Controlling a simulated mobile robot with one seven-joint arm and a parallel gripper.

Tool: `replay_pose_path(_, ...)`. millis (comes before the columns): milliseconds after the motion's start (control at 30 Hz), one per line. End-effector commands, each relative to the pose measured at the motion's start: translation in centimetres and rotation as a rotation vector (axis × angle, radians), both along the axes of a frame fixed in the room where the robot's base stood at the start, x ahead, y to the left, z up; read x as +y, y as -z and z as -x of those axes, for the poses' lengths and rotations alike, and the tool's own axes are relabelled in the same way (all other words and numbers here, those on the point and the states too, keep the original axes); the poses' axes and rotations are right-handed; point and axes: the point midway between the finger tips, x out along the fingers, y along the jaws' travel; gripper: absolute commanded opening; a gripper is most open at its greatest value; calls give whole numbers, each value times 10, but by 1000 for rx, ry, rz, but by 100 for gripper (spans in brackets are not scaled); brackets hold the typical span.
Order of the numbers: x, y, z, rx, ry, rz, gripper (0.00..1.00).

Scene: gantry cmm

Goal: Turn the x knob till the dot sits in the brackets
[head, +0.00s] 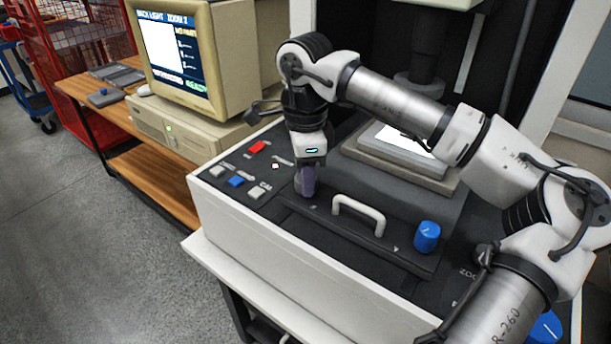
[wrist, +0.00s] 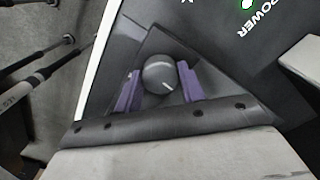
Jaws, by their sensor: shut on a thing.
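My gripper (head: 306,182) points down at the left end of the dark stage panel, with its purple fingers low over it.
A white handle (head: 358,213) and a blue knob (head: 427,236) are to the right of my gripper on the panel. A red button (head: 257,147), a blue button (head: 236,181) and pale buttons are to its left. A stepped stage (head: 365,157) lies behind.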

Motion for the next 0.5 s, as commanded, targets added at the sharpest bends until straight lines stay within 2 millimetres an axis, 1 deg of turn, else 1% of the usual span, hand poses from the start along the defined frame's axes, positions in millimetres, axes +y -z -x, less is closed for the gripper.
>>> replay_pose_path(200,0,1,0,0,-112,0,16)
replay_pose_path(500,0,0,0,0,-176,0,16)
